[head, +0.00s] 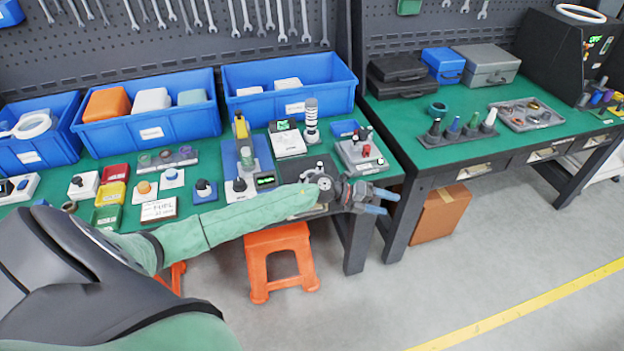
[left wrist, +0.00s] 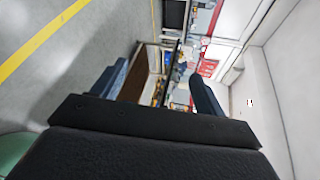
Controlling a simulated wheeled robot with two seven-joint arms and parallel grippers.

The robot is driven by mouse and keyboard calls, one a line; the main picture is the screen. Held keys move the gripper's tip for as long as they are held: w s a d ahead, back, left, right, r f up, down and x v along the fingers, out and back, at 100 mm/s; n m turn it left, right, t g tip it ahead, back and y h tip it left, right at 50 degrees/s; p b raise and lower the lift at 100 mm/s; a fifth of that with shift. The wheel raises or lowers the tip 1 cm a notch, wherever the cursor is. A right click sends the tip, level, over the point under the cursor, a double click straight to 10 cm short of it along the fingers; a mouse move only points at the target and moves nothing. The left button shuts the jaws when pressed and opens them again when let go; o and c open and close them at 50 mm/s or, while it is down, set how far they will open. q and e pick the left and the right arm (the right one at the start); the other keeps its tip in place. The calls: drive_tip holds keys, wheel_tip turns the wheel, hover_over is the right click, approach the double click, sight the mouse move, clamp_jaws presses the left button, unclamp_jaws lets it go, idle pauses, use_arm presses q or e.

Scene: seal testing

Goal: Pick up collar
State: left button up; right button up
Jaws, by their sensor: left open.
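I cannot tell for sure which thing is the collar. A short teal ring (head: 438,109) that could be it lies on the right green table, left of the row of coloured cones. My left gripper (head: 385,202) is at the gap between the two tables, its blue-tipped fingers pointing right, well short of the ring. It is open and empty; in the left wrist view its two fingers (left wrist: 155,88) stand apart with nothing between them. My right gripper is not in view.
Coloured cones (head: 465,127) and a grey tray of rings (head: 528,114) stand right of the teal ring. Cases (head: 486,65) and a black machine (head: 560,50) are behind. The left table (head: 230,215) is crowded. An orange stool (head: 278,258) stands below.

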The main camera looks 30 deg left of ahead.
use_arm(q)
drive_tip(key=s+a+r+m+g+y, duration=0.1)
drive_tip(key=a+r+m+g+y, duration=0.2)
drive_tip(key=a+m+g, duration=0.15)
drive_tip(key=m+g+y, duration=0.1)
drive_tip(key=m+y, duration=0.2)
drive_tip(key=y, duration=0.7)
approach(311, 172)
drive_tip(key=s+d+f, duration=0.1)
drive_tip(key=shift+f, duration=0.5)
drive_tip(key=shift+w+f, duration=0.1)
drive_tip(key=shift+f, duration=0.3)
drive_tip(key=f+p, duration=0.3)
drive_tip(key=f, duration=0.1)
drive_tip(key=shift+w+d+f, duration=0.1)
drive_tip(key=shift+w+d, duration=0.05)
drive_tip(key=shift+w, duration=0.2)
drive_tip(key=shift+w+f+p, duration=0.1)
drive_tip(key=shift+f+p, duration=0.25)
drive_tip(key=shift+f, duration=0.25)
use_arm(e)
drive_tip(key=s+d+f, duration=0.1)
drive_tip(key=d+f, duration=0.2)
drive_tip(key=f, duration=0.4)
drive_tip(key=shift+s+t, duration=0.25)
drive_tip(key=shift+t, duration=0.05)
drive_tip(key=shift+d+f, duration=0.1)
